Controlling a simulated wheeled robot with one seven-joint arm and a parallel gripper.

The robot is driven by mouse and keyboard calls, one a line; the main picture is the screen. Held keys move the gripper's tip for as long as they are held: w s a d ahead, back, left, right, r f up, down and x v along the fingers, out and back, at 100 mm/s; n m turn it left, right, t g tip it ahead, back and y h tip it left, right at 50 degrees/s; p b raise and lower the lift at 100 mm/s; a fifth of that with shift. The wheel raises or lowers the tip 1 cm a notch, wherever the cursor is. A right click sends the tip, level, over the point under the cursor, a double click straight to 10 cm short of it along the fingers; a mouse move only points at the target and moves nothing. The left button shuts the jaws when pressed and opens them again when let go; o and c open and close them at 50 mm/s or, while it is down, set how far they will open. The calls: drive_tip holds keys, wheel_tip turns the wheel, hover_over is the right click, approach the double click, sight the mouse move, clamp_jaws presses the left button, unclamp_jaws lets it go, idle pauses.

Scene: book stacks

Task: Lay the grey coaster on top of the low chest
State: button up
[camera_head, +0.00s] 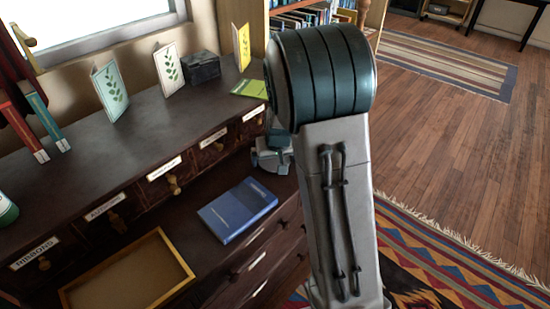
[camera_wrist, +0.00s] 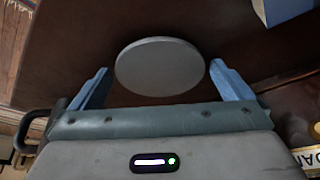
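The grey coaster (camera_wrist: 160,66) is a plain round disc over a dark brown wooden surface in the wrist view. My gripper (camera_wrist: 160,74) is open, with one blue finger on each side of the coaster. Narrow gaps show between the fingers and its rim; I cannot tell its exact height above the wood. In the head view my gripper (camera_head: 270,160) is partly hidden by my arm, at the right end of the dark chest (camera_head: 180,225), a low ledge with drawers below. The coaster is hidden there.
A blue book (camera_head: 238,209) and a wooden tray (camera_head: 128,275) lie on the ledge. Labelled small drawers (camera_head: 165,178) rise behind it. Cards (camera_head: 168,70) and a dark box (camera_head: 201,67) stand on the upper top. Rugs (camera_head: 450,260) cover the floor at right.

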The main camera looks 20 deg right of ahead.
drive_tip(key=shift+r, duration=0.1)
drive_tip(key=shift+r, duration=0.25)
drive_tip(key=p+v, duration=0.3)
drive_tip(key=v, duration=0.8)
drive_tip(key=s+a+r+g, duration=0.1)
drive_tip(key=s, duration=1)
drive_tip(key=s+a+r+g, duration=0.1)
drive_tip(key=s+r, duration=0.1)
drive_tip(key=s, duration=1)
drive_tip(key=shift+r+n+g+y, duration=0.3)
